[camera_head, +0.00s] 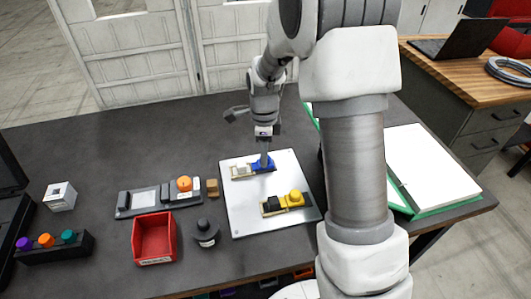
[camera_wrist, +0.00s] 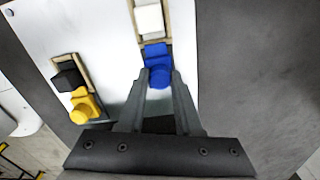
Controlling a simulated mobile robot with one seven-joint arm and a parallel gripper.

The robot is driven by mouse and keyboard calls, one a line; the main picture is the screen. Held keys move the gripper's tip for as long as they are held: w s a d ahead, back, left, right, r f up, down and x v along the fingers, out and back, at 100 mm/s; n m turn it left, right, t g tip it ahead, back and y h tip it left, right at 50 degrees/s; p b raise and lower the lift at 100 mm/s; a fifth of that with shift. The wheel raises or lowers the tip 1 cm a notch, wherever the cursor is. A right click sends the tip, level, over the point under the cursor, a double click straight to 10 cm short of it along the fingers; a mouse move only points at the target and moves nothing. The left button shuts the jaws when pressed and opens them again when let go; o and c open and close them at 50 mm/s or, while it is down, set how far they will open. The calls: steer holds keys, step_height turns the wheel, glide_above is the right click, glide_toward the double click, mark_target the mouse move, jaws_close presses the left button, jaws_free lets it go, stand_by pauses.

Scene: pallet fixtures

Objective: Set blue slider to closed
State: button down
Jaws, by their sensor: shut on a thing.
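The blue slider (camera_head: 257,165) sits on the far part of a pale plate (camera_head: 238,215), in a tan track with a white block (camera_head: 240,171) at its left end. In the wrist view the blue slider (camera_wrist: 156,54) shows its round knob between my fingertips, with the white block (camera_wrist: 149,19) beyond it. My gripper (camera_head: 264,158) reaches down onto the blue knob and is shut on it; it also shows in the wrist view (camera_wrist: 159,76). The gripper hides part of the knob in the head view.
A yellow slider (camera_head: 293,198) with a black block (camera_head: 272,206) is on the same plate, nearer the front. A red bin (camera_head: 154,239), a dark round-topped piece (camera_head: 206,233) and a grey fixture with an orange knob (camera_head: 184,184) stand left of the plate. A green-edged binder (camera_head: 428,165) lies right.

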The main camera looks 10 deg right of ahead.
mark_target(258, 163)
steer(key=shift+a, duration=0.9)
steer(key=c, duration=0.6)
jaws_free()
step_height(258, 163, up, 18)
steer(key=shift+f+p, duration=0.25)
steer(key=shift+p, duration=0.5)
steer(key=shift+s, duration=0.1)
